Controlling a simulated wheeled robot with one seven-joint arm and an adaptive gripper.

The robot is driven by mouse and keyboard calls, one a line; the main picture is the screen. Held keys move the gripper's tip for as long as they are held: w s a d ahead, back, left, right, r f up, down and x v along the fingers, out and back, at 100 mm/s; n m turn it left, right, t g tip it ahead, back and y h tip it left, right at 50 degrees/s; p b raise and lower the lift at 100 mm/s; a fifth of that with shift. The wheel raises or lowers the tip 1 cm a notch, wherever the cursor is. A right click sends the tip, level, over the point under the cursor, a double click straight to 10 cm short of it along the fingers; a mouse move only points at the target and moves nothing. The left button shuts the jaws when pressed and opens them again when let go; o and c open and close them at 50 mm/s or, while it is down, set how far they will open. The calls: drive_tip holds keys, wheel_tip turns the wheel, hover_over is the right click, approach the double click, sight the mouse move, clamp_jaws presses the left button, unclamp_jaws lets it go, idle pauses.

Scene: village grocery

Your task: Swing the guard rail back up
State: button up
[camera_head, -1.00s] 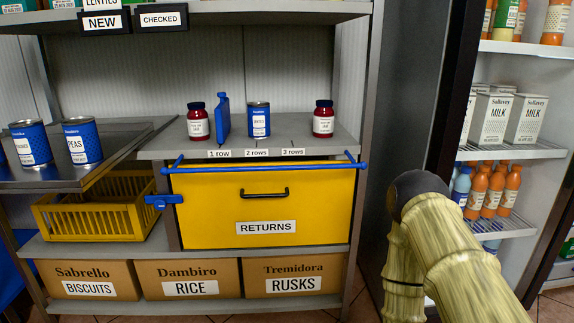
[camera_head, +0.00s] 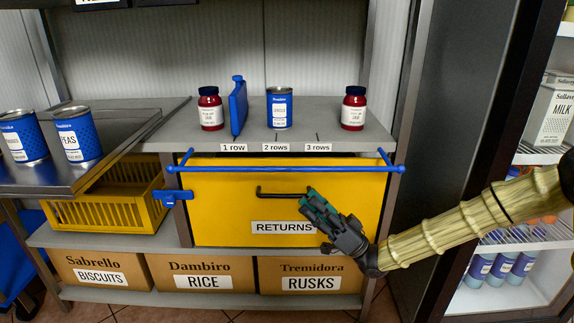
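The blue guard rail (camera_head: 285,169) is a thin horizontal bar across the top front of the yellow returns drawer (camera_head: 230,205), just below the shelf edge. Its short end arms reach back to the shelf at both ends. A blue latch-like piece (camera_head: 173,197) sits at the left post below the rail. My gripper (camera_head: 308,199) is in front of the drawer, near the right end of its black handle (camera_head: 285,193) and below the rail, apart from the rail. Its dark fingers with teal tips point up and left; I cannot tell whether they are parted.
Cans stand on a metal tray (camera_head: 110,150) at left. A yellow crate (camera_head: 105,205) is beneath. A fridge (camera_head: 540,150) is at right.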

sight(287, 169)
drive_tip(key=a+r+b, duration=0.1)
drive_tip(key=a+r, duration=0.1)
drive_tip(key=r, duration=0.1)
drive_tip(key=w+a+r+n+g, duration=0.1)
drive_tip(key=a+r, duration=0.1)
drive_tip(key=r, duration=0.1)
drive_tip(key=a+r+g+b, duration=0.1)
drive_tip(key=a+r, duration=0.1)
drive_tip(key=r, duration=0.1)
drive_tip(key=shift+w+a+r+n+y+b, duration=0.15)
drive_tip(key=shift+r+n+y+b, duration=0.15)
drive_tip(key=shift+n+y, duration=0.1)
drive_tip(key=shift+f, duration=0.1)
clamp_jaws()
